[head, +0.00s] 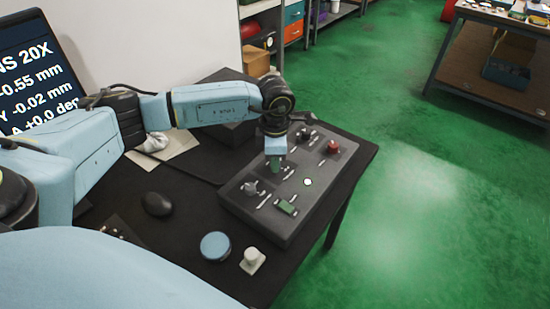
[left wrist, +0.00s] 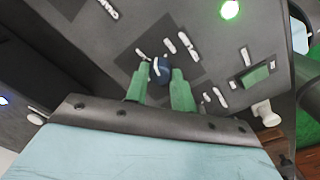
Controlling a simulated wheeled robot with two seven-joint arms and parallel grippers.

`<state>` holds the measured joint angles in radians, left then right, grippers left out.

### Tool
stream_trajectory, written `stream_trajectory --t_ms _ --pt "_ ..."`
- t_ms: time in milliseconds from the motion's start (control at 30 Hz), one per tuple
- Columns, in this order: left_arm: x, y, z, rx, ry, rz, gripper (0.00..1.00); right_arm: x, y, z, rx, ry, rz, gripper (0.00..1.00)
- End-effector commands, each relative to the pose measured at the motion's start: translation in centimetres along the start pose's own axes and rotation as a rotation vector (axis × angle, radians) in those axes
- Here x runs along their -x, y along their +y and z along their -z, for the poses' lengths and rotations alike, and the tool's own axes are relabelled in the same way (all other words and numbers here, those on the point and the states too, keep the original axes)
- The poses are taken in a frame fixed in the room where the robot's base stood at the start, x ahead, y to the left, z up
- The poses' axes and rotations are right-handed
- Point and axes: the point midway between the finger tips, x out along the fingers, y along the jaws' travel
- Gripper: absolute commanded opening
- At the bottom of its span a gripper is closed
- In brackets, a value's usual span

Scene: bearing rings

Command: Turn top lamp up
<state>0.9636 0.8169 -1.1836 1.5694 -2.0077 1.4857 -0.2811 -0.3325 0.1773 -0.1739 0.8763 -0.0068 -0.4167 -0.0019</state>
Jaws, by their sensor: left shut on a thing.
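A dark grey control panel (head: 240,209) stands on the black table in the head view. My left gripper (head: 275,165) reaches down over its middle, with green fingers. In the left wrist view the left gripper (left wrist: 161,78) is shut on a small dark blue knob (left wrist: 160,69), one finger on each side. White label marks lie around this knob, too small to read. The gripper mostly hides the knob in the head view. I cannot tell from the labels which knob belongs to the top lamp. My right gripper is not in view.
The panel also carries a silver knob (head: 251,187), a green rocker switch (head: 287,207), a lit round button (head: 308,182), a red knob (head: 333,147) and a black knob (head: 303,134). A black mouse (head: 157,204), blue disc (head: 215,246) and white knobbed piece (head: 252,260) lie nearby.

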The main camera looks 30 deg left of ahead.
Motion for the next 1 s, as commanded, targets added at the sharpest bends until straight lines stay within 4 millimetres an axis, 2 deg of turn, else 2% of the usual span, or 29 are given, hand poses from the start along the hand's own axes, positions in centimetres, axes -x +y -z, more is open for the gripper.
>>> stream_trajectory --t_ms 267,300,433,767,867,1000 --pt "0.1 0.1 -0.1 0.002 -0.003 -0.003 0.02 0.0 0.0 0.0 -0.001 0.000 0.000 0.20" --pt "0.1 0.1 -0.1 0.002 -0.003 -0.003 0.30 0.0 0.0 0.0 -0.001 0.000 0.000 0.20" --pt "0.1 0.1 0.0 0.002 -0.002 -0.002 0.46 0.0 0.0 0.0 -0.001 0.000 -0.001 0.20" --pt "0.3 0.1 0.0 0.002 -0.001 -0.001 0.46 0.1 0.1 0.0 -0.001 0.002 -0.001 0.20" --pt "1.4 0.1 -0.1 0.002 -0.003 -0.002 0.46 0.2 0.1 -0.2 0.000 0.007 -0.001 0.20" --pt "4.2 0.1 -0.1 0.001 -0.005 -0.004 0.46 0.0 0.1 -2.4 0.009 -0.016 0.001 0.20"
